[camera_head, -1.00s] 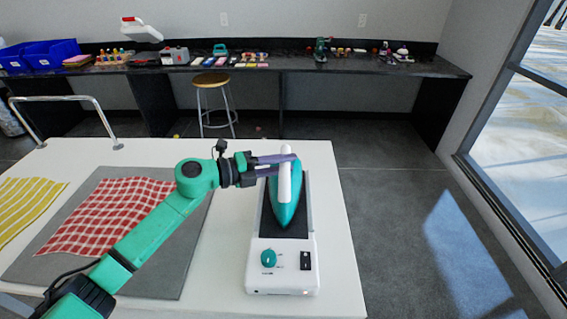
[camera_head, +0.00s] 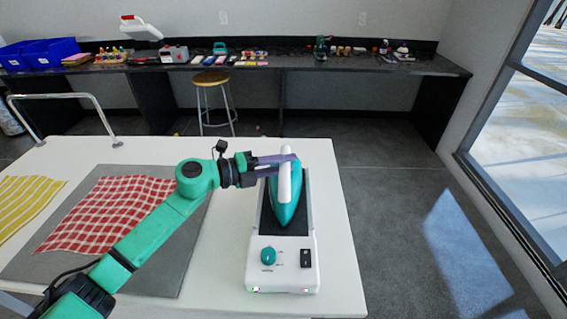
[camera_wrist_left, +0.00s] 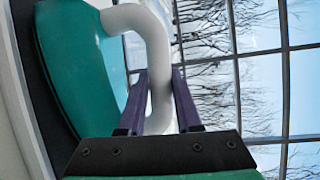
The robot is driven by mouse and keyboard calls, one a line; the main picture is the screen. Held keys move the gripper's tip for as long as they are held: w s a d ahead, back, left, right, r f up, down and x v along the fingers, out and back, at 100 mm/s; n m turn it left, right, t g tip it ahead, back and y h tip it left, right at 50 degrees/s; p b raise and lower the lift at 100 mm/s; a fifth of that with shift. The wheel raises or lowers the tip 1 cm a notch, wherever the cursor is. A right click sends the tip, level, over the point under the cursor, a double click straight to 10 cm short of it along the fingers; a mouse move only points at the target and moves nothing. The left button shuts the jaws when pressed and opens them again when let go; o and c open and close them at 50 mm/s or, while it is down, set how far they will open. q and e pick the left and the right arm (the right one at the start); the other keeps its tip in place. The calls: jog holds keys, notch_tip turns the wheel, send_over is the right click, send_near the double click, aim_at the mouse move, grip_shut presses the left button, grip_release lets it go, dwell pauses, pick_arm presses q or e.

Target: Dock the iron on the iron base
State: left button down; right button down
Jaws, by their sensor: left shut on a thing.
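The iron (camera_head: 285,209) has a teal body and a white handle (camera_head: 285,180). It lies on the black plate of the white iron base (camera_head: 284,278), its tip toward the base's front panel. My left gripper (camera_head: 289,164) is shut on the iron's handle from the left. In the left wrist view the purple fingers (camera_wrist_left: 161,100) are on either side of the white handle (camera_wrist_left: 158,50), with the teal body (camera_wrist_left: 75,70) beside them. My right gripper is not in view.
A red checked cloth (camera_head: 105,213) lies on a grey mat (camera_head: 130,270) at the left, and a yellow striped cloth (camera_head: 25,205) is further left. The white table (camera_head: 335,270) ends just right of the base. A stool (camera_head: 211,80) stands behind.

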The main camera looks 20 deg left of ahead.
pick_arm(q)
jog(key=c, duration=0.9)
grip_release()
jog(key=shift+o, duration=0.2)
jog(key=shift+s+f, duration=0.1)
jog(key=shift+f, duration=0.05)
jog(key=shift+s+a, duration=0.2)
jog(key=shift+a, duration=0.15)
jog(key=b+v, duration=0.1)
jog(key=v, duration=0.9)
jog(key=shift+s, duration=0.1)
